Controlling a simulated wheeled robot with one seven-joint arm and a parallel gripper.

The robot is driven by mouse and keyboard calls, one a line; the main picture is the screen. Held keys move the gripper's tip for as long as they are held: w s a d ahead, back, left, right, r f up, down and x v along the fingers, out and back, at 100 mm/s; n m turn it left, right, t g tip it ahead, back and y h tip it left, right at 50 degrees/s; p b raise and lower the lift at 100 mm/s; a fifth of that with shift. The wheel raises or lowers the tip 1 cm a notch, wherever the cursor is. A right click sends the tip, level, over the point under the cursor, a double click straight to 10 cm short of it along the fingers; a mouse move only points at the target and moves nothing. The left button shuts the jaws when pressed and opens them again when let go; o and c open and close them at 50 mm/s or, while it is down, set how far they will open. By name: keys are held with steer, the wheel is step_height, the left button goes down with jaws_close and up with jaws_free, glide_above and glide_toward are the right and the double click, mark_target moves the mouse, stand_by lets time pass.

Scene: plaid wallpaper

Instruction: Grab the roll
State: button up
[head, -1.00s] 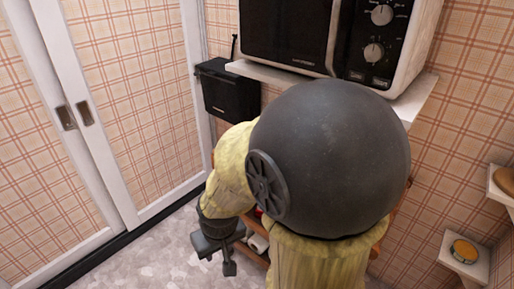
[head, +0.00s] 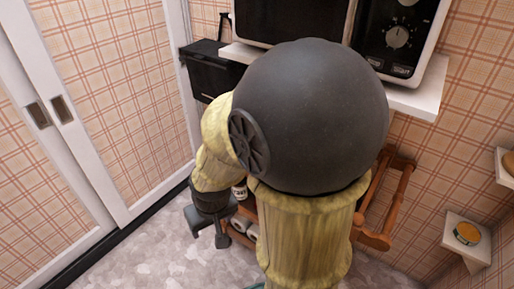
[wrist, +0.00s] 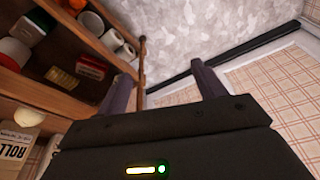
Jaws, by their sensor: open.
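Two white paper rolls lie side by side on a wooden shelf in the head view, the left roll (head: 240,223) and the right roll (head: 253,232). In the wrist view they show at the upper left, one roll (wrist: 113,39) and the other (wrist: 126,51), near the shelf's end post. My gripper (head: 207,231) hangs just left of the shelf in the head view. In the wrist view my gripper (wrist: 164,82) has its two fingers wide apart with nothing between them. The rolls are outside the fingers, beyond the left one. My arm hides much of the shelf in the head view.
The wooden shelf (wrist: 50,92) also holds cans and small packets. A microwave (head: 400,35) stands on a white shelf above. Speckled floor (head: 150,245) is open on the left, beside sliding doors (head: 120,90).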

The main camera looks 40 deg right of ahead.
steer(key=w+d+r+m+t+h+p, duration=0.2)
steer(key=w+m+p, duration=0.5)
steer(key=w+p, duration=0.6)
steer(key=d+r+m+h+p, duration=0.1)
steer(key=d+m+h+p, duration=0.1)
steer(key=d+h+p, duration=0.2)
steer(key=s+d+r+m+t+h+p, duration=0.1)
steer(key=d+r+m+h+p, duration=0.1)
steer(key=d+h+p, duration=0.2)
steer(key=d+p, duration=0.2)
steer(key=p, duration=0.1)
steer(key=shift+s+d+m+h, duration=0.3)
steer(key=shift+d+m+h, duration=0.05)
steer(key=shift+m+h, duration=0.05)
steer(key=shift+d, duration=0.1)
steer(key=x, duration=1.1)
steer(key=shift+w+d+f+p, duration=0.1)
steer(key=shift+w+f+p, duration=0.1)
steer(key=shift+w+p, duration=0.2)
steer(key=shift+w+d, duration=0.1)
steer(key=shift+d, duration=0.05)
